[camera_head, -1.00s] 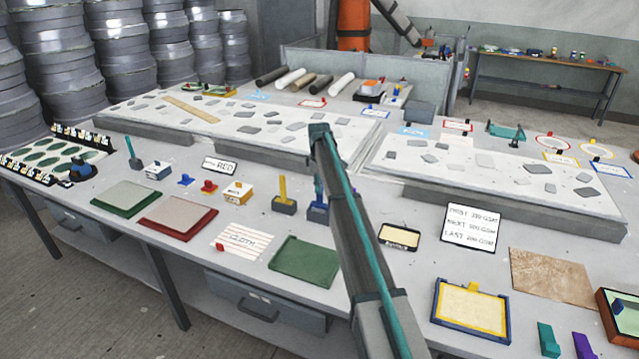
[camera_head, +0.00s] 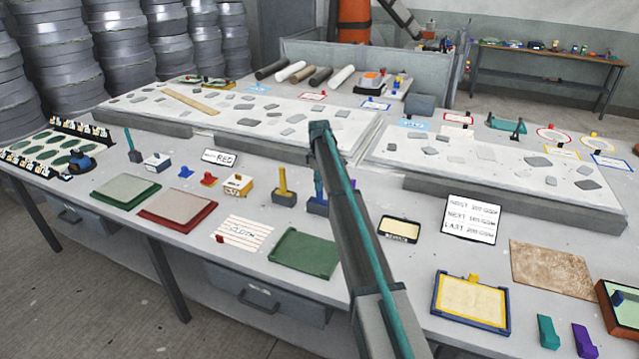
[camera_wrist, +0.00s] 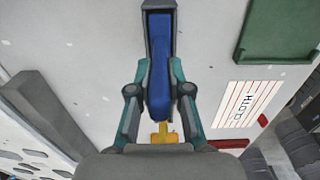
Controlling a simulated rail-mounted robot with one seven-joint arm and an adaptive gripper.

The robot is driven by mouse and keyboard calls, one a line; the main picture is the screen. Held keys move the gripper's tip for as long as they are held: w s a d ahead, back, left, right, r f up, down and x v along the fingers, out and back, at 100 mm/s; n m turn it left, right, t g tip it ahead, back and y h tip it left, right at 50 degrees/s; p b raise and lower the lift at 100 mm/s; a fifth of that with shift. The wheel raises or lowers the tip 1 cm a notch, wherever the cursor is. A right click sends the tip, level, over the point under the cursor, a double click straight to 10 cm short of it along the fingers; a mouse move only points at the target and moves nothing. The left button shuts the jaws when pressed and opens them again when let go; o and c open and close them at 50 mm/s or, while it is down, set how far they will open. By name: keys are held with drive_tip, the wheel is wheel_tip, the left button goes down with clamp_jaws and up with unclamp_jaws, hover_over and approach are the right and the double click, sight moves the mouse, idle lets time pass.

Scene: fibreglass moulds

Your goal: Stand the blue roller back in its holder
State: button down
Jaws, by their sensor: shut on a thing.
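The blue roller (camera_wrist: 160,75) is between the fingers of my gripper (camera_wrist: 161,72) in the wrist view, and the gripper is shut on it. A dark grey holder (camera_wrist: 147,12) frames the roller's far end there. I cannot tell whether the roller is fully seated in it. In the head view the holder (camera_head: 317,206) stands on the table just left of my arm. My arm hides most of the gripper and roller in that view.
A yellow roller (camera_head: 282,180) stands in its own holder (camera_head: 285,197) close to the left. A green tray (camera_head: 304,254) and striped cloth card (camera_head: 240,236) lie in front. A black-framed yellow tray (camera_head: 400,229) is right of my arm. Long mould slabs (camera_head: 260,118) lie behind.

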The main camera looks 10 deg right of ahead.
drive_tip(key=shift+f, duration=0.3)
idle(0.5)
drive_tip(key=c, duration=1)
unclamp_jaws()
wheel_tip(320, 180, up, 12)
drive_tip(key=shift+r, duration=0.1)
